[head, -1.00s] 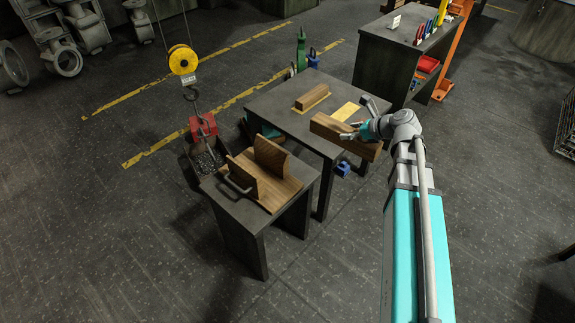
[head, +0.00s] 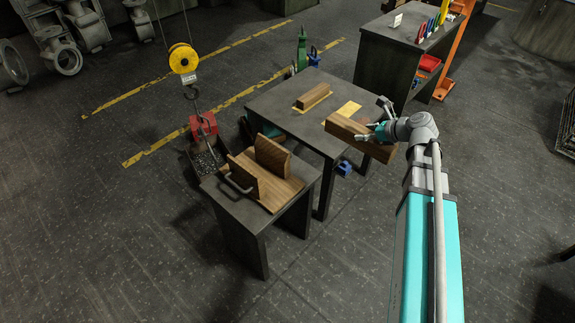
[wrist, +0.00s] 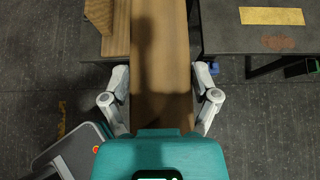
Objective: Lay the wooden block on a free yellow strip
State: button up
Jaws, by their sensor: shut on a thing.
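The long brown wooden block (head: 347,127) is held in my gripper (head: 379,131), raised above the near right edge of the dark table. In the wrist view the wooden block (wrist: 160,50) runs away from me between the two fingers of my gripper (wrist: 161,95). A bare yellow strip (head: 350,109) lies on the table just beyond the block; it also shows in the wrist view (wrist: 271,16), to the right of the block. A second yellow strip (head: 299,108) has another wooden block (head: 314,96) lying on it.
A lower table (head: 236,208) at the front left carries a wooden holder (head: 285,190) with upright boards. A yellow hoist (head: 183,60) hangs at its left with a red block and a bin below. A dark cabinet (head: 385,62) stands behind right.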

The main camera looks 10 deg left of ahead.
notch_tip(320, 180, down, 33)
jog(key=d+b, duration=0.1)
jog(key=b, duration=3.2)
jog(key=shift+d+f, duration=0.15)
jog(key=shift+f, duration=0.05)
jog(key=shift+w, duration=0.1)
